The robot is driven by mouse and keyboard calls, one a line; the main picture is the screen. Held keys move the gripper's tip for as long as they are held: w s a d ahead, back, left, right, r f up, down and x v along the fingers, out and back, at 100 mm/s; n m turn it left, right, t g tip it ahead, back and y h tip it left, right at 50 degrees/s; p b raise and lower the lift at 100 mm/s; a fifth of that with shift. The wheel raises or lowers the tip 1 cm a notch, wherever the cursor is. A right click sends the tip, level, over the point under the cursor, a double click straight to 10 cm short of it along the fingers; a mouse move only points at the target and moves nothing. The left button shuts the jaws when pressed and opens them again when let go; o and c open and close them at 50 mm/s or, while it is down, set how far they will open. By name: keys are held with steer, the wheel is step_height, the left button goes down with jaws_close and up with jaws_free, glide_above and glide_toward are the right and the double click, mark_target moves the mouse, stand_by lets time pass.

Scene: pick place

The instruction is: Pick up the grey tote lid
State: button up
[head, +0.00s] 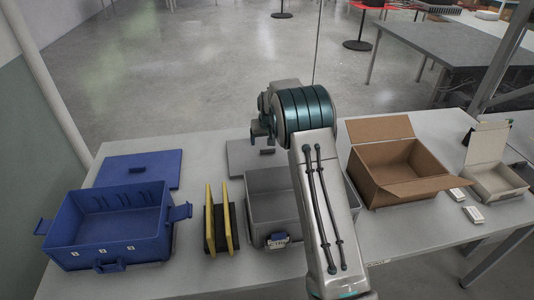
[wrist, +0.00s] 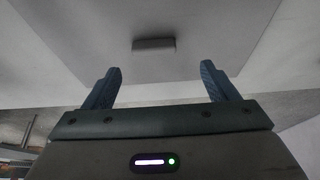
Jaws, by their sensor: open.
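The grey tote lid (head: 237,155) lies flat on the table behind the grey tote, with a small dark handle near its middle; my arm hides its right part. In the wrist view the lid (wrist: 206,41) fills much of the upper picture, and its block-like handle (wrist: 154,45) shows ahead of the fingers. My gripper (wrist: 160,82) is open and empty, its two blue-grey fingers apart with the handle beyond them, roughly centred between them. The grey tote (head: 268,181) is open, partly hidden by my arm.
A blue tote (head: 110,222) and its blue lid (head: 140,168) are at the left. A yellow and black stand (head: 220,220) is beside the grey tote. An open cardboard box (head: 400,165) and a smaller carton (head: 493,180) stand at the right. Small white boxes (head: 473,214) lie nearby.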

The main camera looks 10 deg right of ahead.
mark_target(268, 149)
steer(key=shift+s+d+p+x, duration=0.1)
steer(key=shift+p+x, duration=0.05)
steer(key=shift+x, duration=0.7)
steer(key=shift+s+d+p+x, duration=0.1)
steer(key=shift+d+p+x, duration=0.05)
steer(key=shift+x, duration=0.7)
steer(key=shift+s+d+p+x, duration=0.1)
steer(key=shift+p+x, duration=0.05)
steer(key=shift+x, duration=0.7)
steer(key=shift+f, duration=0.1)
steer(key=c, duration=1.2)
